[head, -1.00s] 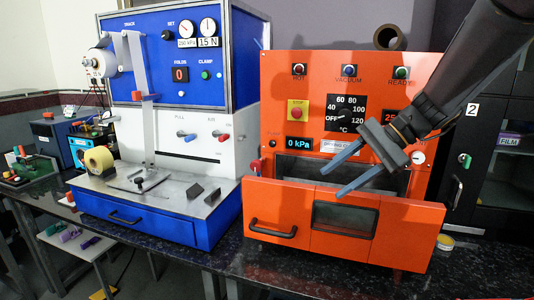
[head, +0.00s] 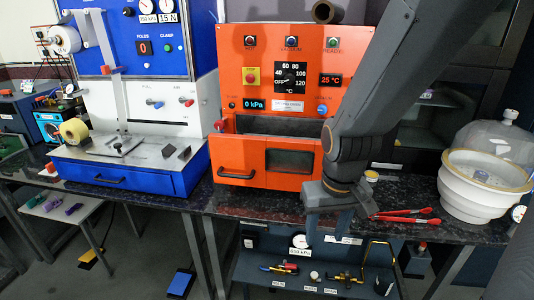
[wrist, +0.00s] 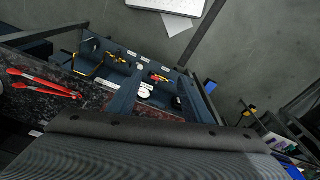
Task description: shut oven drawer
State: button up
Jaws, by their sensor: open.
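The orange oven (head: 290,60) stands on the dark speckled bench in the head view. Its drawer (head: 235,155) has an orange front with a dark handle (head: 237,174) and a small window. The drawer stands open, with a dark gap (head: 275,126) above its front. My gripper (head: 328,230) is to the right of the drawer and lower, at the bench's front edge, fingers down. It is open, empty and apart from the drawer. In the wrist view its two fingers (wrist: 163,75) are spread over the lower shelf; the drawer is not seen there. My arm hides the oven's right side.
Red tongs (head: 405,216) and a white glass-lidded vessel (head: 485,185) stand on the bench at the right. A blue and white machine (head: 150,120) is left of the oven. A lower shelf (head: 325,284) holds gauges and fittings.

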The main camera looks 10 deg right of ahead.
aim_at(276, 162)
jog(key=u, duration=0.05)
jog(key=k, duration=0.55)
jog(key=z, duration=0.55)
jog(key=i, duration=0.95)
jog(key=u, duration=0.55)
